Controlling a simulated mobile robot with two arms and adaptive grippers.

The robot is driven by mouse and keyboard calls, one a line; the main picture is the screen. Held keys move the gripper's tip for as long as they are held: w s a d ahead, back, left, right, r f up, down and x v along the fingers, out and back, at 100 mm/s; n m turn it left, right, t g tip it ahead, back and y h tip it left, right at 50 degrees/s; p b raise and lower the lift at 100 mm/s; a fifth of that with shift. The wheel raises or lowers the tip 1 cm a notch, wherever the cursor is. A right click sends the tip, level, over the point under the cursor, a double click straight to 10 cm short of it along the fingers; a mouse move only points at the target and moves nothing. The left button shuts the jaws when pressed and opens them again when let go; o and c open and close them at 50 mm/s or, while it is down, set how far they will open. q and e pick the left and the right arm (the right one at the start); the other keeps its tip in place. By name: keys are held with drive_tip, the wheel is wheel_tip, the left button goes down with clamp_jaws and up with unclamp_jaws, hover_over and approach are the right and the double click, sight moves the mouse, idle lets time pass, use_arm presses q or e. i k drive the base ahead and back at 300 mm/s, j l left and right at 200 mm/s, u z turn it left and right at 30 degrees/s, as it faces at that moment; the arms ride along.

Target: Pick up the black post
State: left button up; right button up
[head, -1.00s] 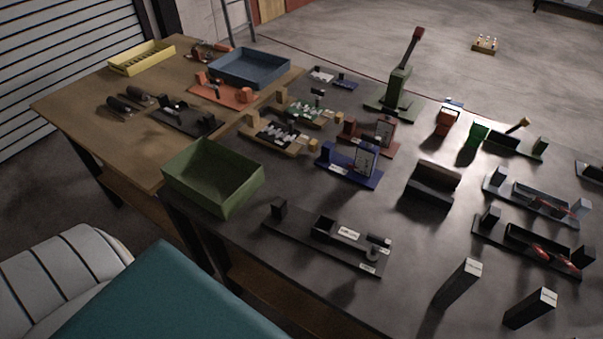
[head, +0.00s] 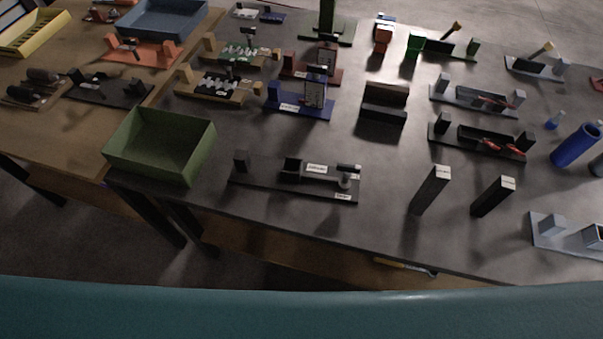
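Two upright black posts with pale tops stand near the front edge of the dark table in the head view. The left black post (head: 428,192) looks slightly taller, and the right black post (head: 491,198) stands a short gap away. I cannot tell which of them the task names. Both stand free, with nothing touching them. Neither of my grippers is in view.
The dark table (head: 395,225) is bare around the posts. A black fixture (head: 260,180) lies to their left, another (head: 450,143) behind them, and a grey fixture (head: 550,240) to the right. A blue cylinder (head: 574,147) and a green bin (head: 125,160) stand further off.

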sight(504, 186)
drive_tip(key=k+j+z, duration=0.1)
drive_tip(key=z, duration=1.4)
